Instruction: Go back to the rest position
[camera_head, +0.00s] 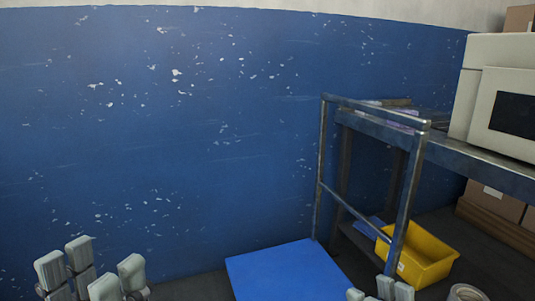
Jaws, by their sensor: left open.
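My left gripper (92,272) shows at the lower left of the head view. Its pale grey padded fingers point upward and stand apart, with nothing between them. It is in front of the blue wall and touches nothing that I can see. My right gripper (381,290) only just enters at the bottom edge, right of centre. Only its pale fingertips show, so I cannot tell whether it is open or holds something. The rest of both arms is out of view.
A blue flat surface (285,268) lies low between my grippers. Right of it stands a metal frame (322,165) with a bench carrying a beige machine (480,100). A yellow bin (428,262) and cardboard boxes (490,203) sit below. The chipped blue wall (180,130) closes the back.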

